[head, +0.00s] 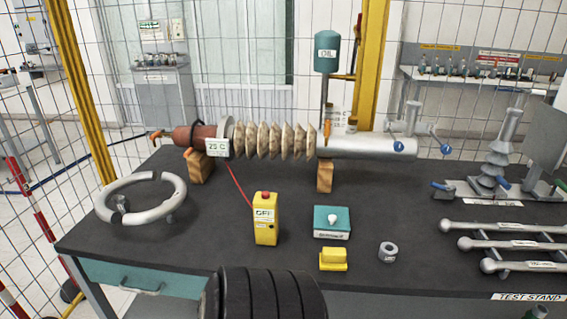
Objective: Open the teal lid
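A small box with a teal lid (331,217) stands on the dark table top, right of the middle. The lid lies flat and closed on the box's pale lower part (331,236), which carries a label on its front. A small white knob (332,218) stands up from the lid. What is inside the box is hidden. Neither of my grippers is in view.
Close around the box are a yellow meter (265,220), a yellow block (333,260) and a grey ring (388,252). Behind it lies a ribbed bushing (273,140) on wooden blocks. A split ring (142,215) lies left; metal rods (515,245) lie right.

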